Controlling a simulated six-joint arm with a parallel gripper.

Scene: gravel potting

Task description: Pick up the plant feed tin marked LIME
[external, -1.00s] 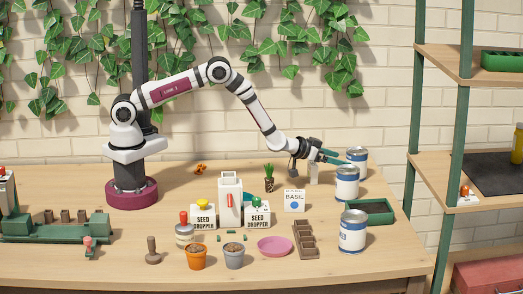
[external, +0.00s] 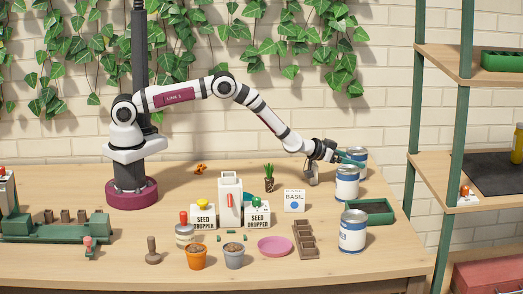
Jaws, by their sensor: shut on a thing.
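Three white-and-blue tins with silver lids stand at the right end of the table. The rear tin (external: 362,160) is partly hidden by my gripper (external: 352,160). My gripper's green fingers are shut on this rear tin near its upper part. The middle tin (external: 346,188) stands just in front, close below the fingers. The front tin (external: 352,236) stands nearer the table's front edge. The label words are too small or turned away, so I cannot tell which tin is marked LIME. The rear tin appears upright on the table.
A green tray (external: 378,212) lies right of the middle tin. A BASIL box (external: 294,200), a brown cell tray (external: 304,242) and a pink dish (external: 275,246) are to the left. A shelf unit (external: 470,165) stands beyond the table's right edge.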

